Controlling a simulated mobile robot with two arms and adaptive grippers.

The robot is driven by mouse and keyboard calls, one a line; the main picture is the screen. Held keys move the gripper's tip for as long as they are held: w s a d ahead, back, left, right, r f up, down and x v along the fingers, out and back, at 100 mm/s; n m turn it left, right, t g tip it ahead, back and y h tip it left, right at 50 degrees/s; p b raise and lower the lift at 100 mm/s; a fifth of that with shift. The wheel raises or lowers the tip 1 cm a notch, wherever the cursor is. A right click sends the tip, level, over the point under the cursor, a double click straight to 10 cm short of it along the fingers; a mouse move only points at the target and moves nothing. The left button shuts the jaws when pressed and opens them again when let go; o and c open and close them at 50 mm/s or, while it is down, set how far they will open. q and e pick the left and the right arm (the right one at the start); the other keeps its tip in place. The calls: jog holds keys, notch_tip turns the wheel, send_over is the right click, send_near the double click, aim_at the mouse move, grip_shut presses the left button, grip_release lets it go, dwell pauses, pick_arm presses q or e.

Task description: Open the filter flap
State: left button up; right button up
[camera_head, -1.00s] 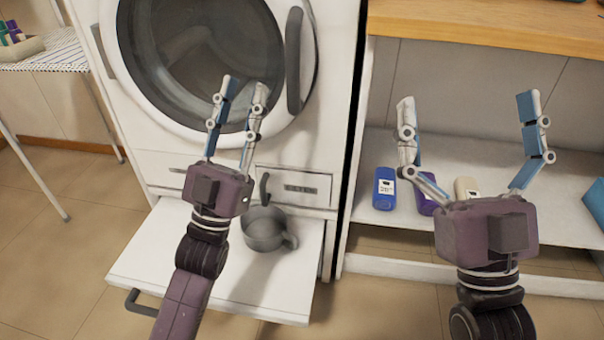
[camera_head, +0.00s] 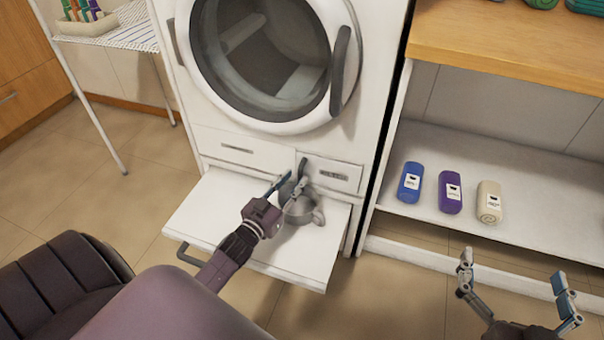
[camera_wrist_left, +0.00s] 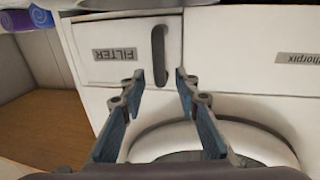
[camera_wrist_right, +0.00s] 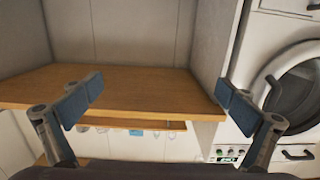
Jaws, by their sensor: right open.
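The filter flap (camera_head: 335,176) is a white panel low on the front of the white machine, right of a wider panel. It looks closed. Its dark upright handle (camera_head: 302,168) is at its left edge. In the left wrist view the flap (camera_wrist_left: 100,72) shows upside down with its FILTER label, and the handle (camera_wrist_left: 159,55) lies between the fingertip lines. My left gripper (camera_head: 296,178) is open at the handle; I cannot tell whether it touches. My right gripper (camera_head: 513,270) is open and empty, low in front of the shelf; it also shows in the right wrist view (camera_wrist_right: 155,95).
A grey pot (camera_head: 306,212) stands on the pulled-out white board (camera_head: 205,215) below the flap, partly behind my left gripper. The round door (camera_head: 350,70) above is shut.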

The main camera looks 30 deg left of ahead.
aim_at(299, 174)
pick_arm(q)
jog(key=w+b, duration=0.1)
jog(key=w, duration=0.3)
pick_arm(e)
notch_tip(299, 174, up, 6)
jog(key=t+y, duration=0.1)
jog(key=t, duration=0.2)
jog(key=shift+a+r, duration=0.2)
jog(key=shift+a, duration=0.15)
jog(key=shift+s, duration=0.1)
pick_arm(q)
grip_shut()
